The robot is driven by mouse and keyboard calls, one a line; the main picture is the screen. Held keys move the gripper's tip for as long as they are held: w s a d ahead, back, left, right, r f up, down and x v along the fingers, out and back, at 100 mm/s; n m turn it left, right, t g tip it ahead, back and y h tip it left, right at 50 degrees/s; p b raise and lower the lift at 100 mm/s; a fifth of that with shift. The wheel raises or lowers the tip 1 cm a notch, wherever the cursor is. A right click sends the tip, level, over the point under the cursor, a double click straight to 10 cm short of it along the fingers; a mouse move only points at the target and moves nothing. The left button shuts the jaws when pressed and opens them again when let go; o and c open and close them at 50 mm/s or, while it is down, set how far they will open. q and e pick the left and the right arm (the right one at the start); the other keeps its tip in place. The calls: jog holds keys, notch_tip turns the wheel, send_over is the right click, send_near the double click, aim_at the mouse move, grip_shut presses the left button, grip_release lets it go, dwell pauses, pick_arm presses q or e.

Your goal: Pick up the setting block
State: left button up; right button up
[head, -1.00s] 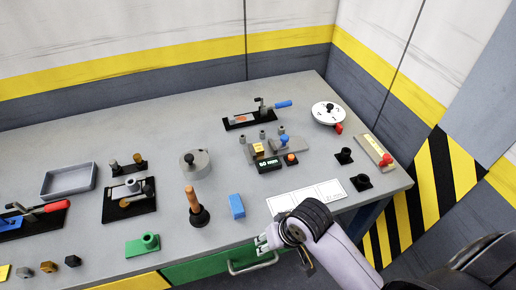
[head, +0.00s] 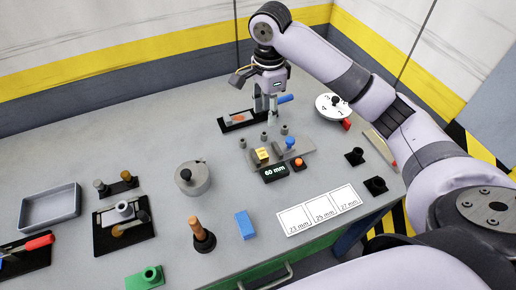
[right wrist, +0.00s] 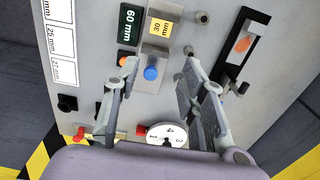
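A small yellow-topped block (head: 262,156), marked 30 mm in the right wrist view (right wrist: 161,27), sits on a grey metal fixture (head: 308,151); I take it as the setting block. A blue knob (head: 290,143) is beside it, and shows in the right wrist view (right wrist: 151,74). My right gripper (head: 265,110) is open and empty, pointing down above the back of the bench, behind the fixture in the head view. In the right wrist view its fingers (right wrist: 158,66) stand wide apart with the blue knob between them in the picture. My left gripper is out of view.
A 60 mm display (head: 275,174) sits at the fixture's front. A toggle clamp (head: 238,118) and a numbered white dial (head: 332,107) are behind it. Labelled white cards (head: 320,210), a blue block (head: 245,225) and black holders (head: 375,186) are in front.

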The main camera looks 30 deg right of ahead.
send_over(265, 152)
notch_tip(265, 152, down, 5)
notch_tip(265, 152, down, 6)
jog(key=shift+d+r+p, duration=0.1)
jog(key=shift+d+p, duration=0.05)
jog(key=shift+p, duration=0.5)
jog(key=shift+f, duration=0.55)
jog(key=shift+s+f+p, duration=0.1)
jog(key=shift+f+p, duration=0.2)
jog(key=shift+f, duration=0.05)
notch_tip(265, 152, down, 4)
jog(key=shift+f+p, duration=0.2)
jog(key=shift+p, duration=0.3)
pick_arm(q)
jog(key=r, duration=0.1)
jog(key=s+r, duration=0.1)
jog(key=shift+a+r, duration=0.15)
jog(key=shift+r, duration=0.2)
pick_arm(e)
grip_shut()
